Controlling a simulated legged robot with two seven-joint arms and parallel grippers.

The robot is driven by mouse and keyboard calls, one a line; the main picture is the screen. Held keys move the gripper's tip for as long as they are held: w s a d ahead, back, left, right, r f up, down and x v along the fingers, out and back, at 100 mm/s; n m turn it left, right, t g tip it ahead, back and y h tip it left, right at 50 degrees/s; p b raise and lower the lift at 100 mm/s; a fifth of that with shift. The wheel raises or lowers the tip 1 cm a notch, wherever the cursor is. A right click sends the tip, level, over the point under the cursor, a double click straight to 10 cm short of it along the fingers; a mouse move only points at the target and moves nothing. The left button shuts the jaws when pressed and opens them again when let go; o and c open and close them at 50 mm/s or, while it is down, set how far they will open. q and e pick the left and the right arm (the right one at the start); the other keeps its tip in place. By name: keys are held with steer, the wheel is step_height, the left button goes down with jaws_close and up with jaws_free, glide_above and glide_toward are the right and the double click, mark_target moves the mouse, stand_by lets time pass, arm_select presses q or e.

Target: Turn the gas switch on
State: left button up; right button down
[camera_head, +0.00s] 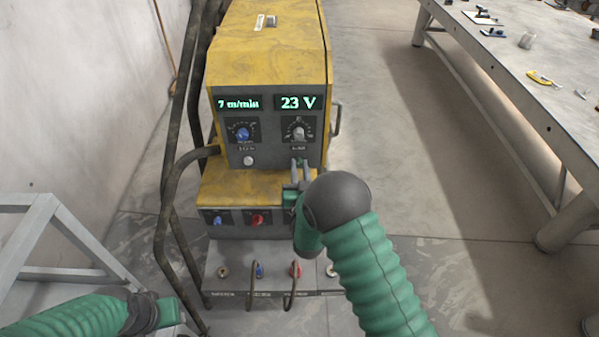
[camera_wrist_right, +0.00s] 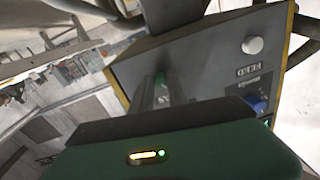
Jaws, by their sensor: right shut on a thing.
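The yellow and grey welding machine (camera_head: 268,50) stands in front of me, with a panel of dials and lit displays.
The displays read about 7 m/min (camera_head: 238,103) and 23 V (camera_head: 298,102). A white round knob (camera_head: 249,160) sits left of the switch. Dark tubular bars (camera_head: 166,190) run along the machine's left side. A grey workbench (camera_head: 500,60) stands right, with clear floor between.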

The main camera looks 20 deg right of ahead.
steer(key=shift+a+f+m+h+b, duration=0.1)
steer(key=shift+m+h+b, duration=0.15)
steer(key=shift+m+b, duration=2.2)
steer(key=shift+d+f+m+h+b, duration=0.1)
steer(key=shift+m+h+b, duration=0.1)
steer(key=shift+m+b, duration=2.25)
steer(key=shift+a+f+m+h+b, duration=0.1)
steer(key=shift+m+h+b, duration=0.15)
steer(key=shift+m+b, duration=2.2)
steer(key=shift+m+p, duration=0.45)
steer(key=shift+m, duration=0.1)
steer(key=c, duration=1.3)
jaws_free()
steer(key=shift+r, duration=0.1)
steer(key=v, duration=1.6)
steer(key=shift+s+f, duration=0.2)
steer(key=shift+s, duration=0.2)
